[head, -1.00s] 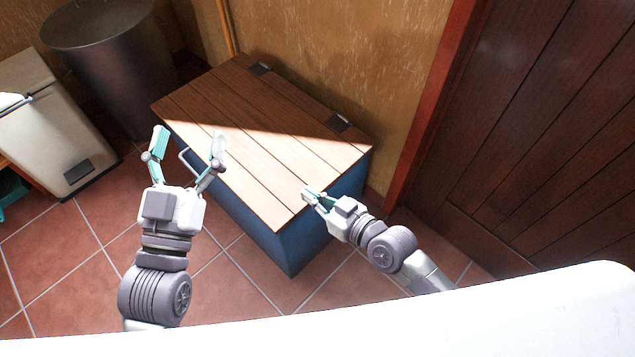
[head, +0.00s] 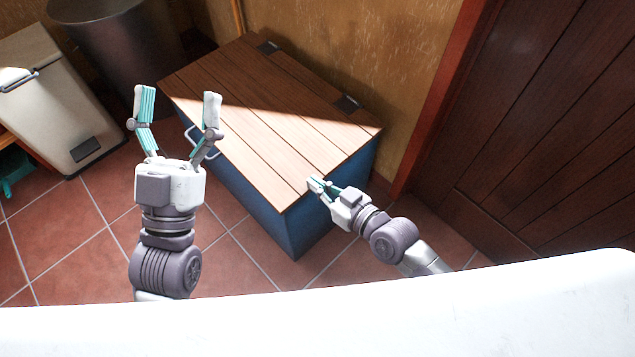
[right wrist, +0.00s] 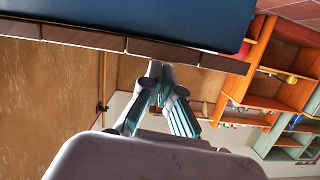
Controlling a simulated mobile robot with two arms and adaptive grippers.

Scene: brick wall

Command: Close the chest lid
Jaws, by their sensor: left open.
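The chest has a blue body (head: 300,228) and a brown slatted wooden lid (head: 270,115) with dark hinges along the wall side. The lid lies flat on the body, and no gap shows between them. A light handle (head: 203,143) is on the blue front. My left gripper (head: 178,97) is open and empty, in front of the chest's left part and overlapping the handle in the picture. My right gripper (head: 318,186) has its fingertips together at the lid's near right edge. In the right wrist view, its fingertips (right wrist: 158,80) are beside the lid edge (right wrist: 140,47); contact is unclear.
A beige pedal bin (head: 55,100) and a dark round bin (head: 125,45) stand to the left. A wall is behind the chest and a dark wooden door (head: 530,130) is at the right. Shelves (right wrist: 275,85) show in the right wrist view. Tiled floor in front is clear.

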